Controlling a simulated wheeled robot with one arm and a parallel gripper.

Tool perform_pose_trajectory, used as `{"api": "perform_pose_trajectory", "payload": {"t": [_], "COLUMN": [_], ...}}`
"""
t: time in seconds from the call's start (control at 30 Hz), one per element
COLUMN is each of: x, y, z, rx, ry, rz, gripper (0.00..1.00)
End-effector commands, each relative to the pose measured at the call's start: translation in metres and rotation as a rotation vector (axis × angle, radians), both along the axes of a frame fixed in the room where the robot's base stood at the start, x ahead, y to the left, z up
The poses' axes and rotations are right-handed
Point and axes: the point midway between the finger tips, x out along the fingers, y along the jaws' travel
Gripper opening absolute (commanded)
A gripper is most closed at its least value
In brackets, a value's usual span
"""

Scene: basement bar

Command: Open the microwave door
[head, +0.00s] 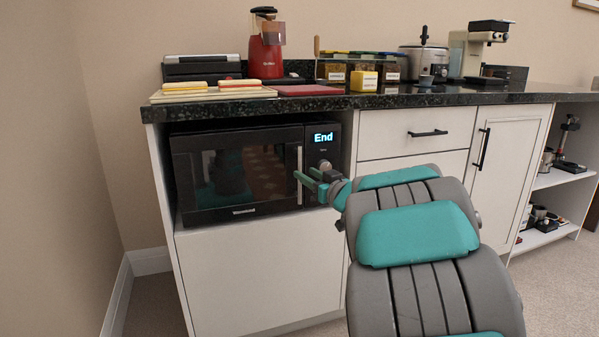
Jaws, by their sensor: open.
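The black microwave (240,172) sits in an open niche of the white cabinet, under the dark countertop. Its door (225,180) looks shut. A vertical silver handle (300,174) runs along the door's right side, and the lit panel (323,137) right of it reads "End". My arm hides the lower part of the control panel.
The countertop (400,98) above carries a red grinder (266,52), cutting boards, jars and a coffee machine (478,50). A drawer (410,133) and a cabinet door (500,160) with black handles are to the right. A wall stands at left, with some floor before it.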

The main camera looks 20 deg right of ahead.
Motion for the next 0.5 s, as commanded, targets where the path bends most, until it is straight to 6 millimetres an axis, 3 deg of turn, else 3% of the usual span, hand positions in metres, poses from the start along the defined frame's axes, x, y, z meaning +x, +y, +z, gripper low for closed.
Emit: {"api": "perform_pose_trajectory", "payload": {"t": [0.23, 0.5], "x": [0.037, 0.047], "y": [0.009, 0.011], "z": [-0.001, 0.001], "rx": [-0.003, -0.001], "ry": [0.000, -0.001], "rz": [0.000, -0.001], "gripper": [0.44, 0.44]}}
